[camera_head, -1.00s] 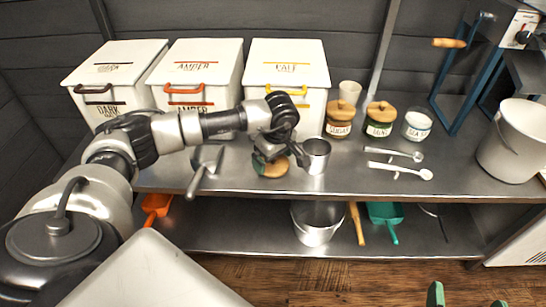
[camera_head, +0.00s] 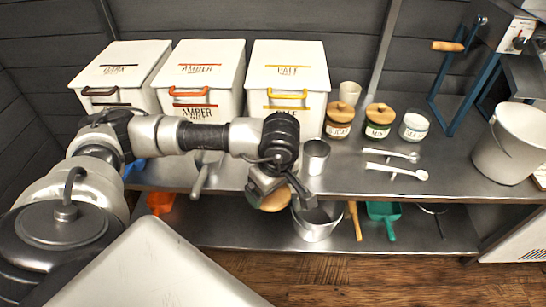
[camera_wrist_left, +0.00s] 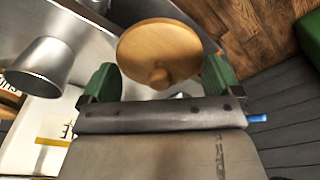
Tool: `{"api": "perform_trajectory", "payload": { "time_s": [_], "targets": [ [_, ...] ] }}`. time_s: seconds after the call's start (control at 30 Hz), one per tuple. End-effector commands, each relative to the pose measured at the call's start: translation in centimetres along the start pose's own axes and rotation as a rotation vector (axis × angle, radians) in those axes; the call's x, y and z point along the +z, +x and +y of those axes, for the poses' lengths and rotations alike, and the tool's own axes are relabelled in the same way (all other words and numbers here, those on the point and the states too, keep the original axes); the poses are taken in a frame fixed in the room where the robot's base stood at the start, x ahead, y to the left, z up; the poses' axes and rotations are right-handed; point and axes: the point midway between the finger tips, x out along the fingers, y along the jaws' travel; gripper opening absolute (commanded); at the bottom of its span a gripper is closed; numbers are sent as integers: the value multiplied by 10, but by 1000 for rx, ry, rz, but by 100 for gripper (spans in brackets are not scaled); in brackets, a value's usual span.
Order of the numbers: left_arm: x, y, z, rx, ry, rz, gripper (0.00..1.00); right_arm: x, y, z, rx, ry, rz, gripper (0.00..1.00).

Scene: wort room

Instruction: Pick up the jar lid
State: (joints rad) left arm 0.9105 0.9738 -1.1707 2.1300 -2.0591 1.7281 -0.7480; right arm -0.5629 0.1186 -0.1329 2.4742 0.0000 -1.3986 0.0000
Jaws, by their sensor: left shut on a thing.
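The jar lid (camera_wrist_left: 160,52) is a round wooden disc with a small knob. My left gripper (camera_wrist_left: 160,82) is shut on it, with a green fingertip on each side. In the head view the lid (camera_head: 274,201) shows below my left gripper (camera_head: 272,190), partly hidden by it, in front of the upper shelf's front edge. Whether it touches the shelf is hard to tell, but it looks held clear. My right gripper is not in view.
White bins (camera_head: 290,75) stand behind. A metal pot (camera_head: 318,224) sits below.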

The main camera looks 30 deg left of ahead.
Motion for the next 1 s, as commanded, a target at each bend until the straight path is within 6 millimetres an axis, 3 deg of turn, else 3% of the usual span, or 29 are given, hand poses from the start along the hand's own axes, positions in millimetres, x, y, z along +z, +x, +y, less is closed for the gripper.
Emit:
{"api": "perform_trajectory", "payload": {
  "time_s": [0.07, 0.1, 0.13, 0.17, 0.37, 0.7, 1.0],
  "targets": [
    [14, -2, -13, -1, 5, 0, 70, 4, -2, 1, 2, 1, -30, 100],
    [18, -3, -18, -1, 4, 0, 54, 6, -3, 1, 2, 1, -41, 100],
    [22, -3, -21, -1, 4, -1, 21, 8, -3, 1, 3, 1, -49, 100],
    [25, -4, -24, -1, 4, -1, 0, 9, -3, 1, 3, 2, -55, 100],
    [36, -5, -36, 0, 0, 1, 0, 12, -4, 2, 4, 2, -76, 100],
    [37, -5, -37, 0, -1, 1, 1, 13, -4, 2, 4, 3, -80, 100],
    [37, -5, -37, 0, -1, 1, 47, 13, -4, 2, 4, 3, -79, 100]
  ]
}}
